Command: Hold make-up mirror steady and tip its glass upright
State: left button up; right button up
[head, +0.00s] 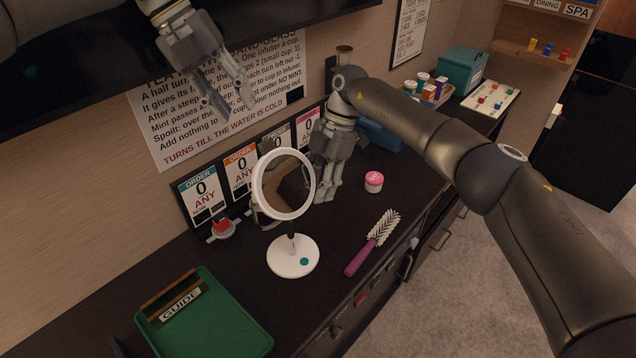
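The make-up mirror (257,193) stands on the dark counter, with a round white frame, a short stem and a white disc base (283,262) bearing a teal spot. Its glass (284,187) faces towards me and looks leaned back; the exact tilt is hard to judge. My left gripper (230,104) is open and empty, high in front of the wall sign, above and left of the mirror. My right gripper (322,193) points down close by the right edge of the mirror's frame. I cannot tell whether it touches the frame or how far its fingers are apart.
A purple-handled brush (368,249) and a pink-lidded jar (374,181) lie right of the mirror. A green tray (235,338) with a guide is at front left. Order cards (203,195) stand behind, along the wall. A teal box (463,70) stands at the far end.

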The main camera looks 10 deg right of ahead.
grip_shut()
